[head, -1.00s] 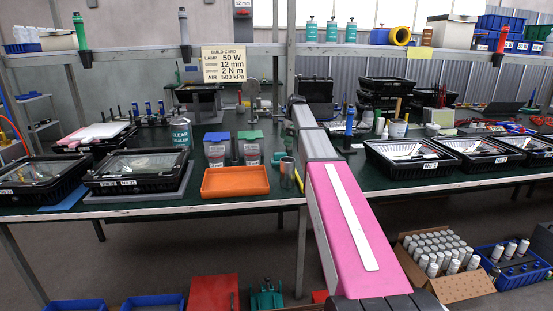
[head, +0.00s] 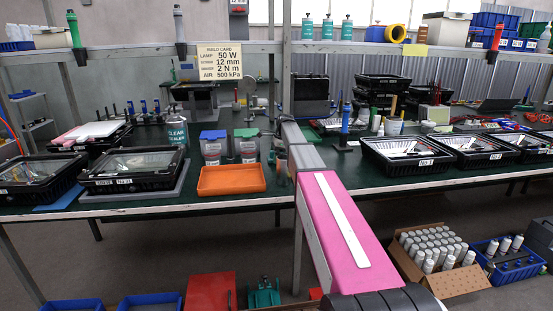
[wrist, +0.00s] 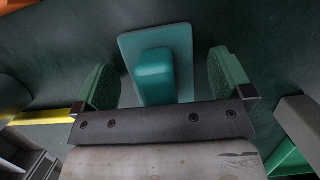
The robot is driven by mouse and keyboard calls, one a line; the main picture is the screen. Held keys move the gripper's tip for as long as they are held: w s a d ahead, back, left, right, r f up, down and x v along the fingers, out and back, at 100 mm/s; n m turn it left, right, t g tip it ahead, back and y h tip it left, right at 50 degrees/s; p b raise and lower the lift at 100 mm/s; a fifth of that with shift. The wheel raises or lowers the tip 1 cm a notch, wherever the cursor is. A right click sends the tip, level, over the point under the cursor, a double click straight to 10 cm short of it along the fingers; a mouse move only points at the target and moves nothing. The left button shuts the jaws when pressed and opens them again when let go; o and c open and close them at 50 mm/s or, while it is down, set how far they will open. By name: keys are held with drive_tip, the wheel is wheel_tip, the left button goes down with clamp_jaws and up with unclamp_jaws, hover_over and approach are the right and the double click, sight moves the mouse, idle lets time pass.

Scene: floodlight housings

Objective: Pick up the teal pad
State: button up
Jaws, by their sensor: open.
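The teal pad (wrist: 130,46) shows in the wrist view as a flat teal plate with a raised, rounded teal block (wrist: 155,78) on it. It lies on a dark green surface. My gripper (wrist: 162,64) is open, with one green ridged finger on each side of the pad. Gaps show between both fingers and the block, and nothing is held. In the head view my own arm hides the gripper, and I cannot make out the pad there.
An orange tray (head: 231,181) lies at the front of the green bench, left of my arm. Two lidded tubs (head: 213,150) stand behind it. Black floodlight housings (head: 133,171) sit further left, and more (head: 408,158) stand on the right. A shelf rail (head: 240,47) crosses above the bench.

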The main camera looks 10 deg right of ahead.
drive_tip(key=c, duration=1)
wheel_tip(320, 180, up, 10)
drive_tip(key=shift+r, duration=0.1)
drive_tip(key=shift+o, duration=0.9)
drive_tip(key=shift+c, duration=0.6)
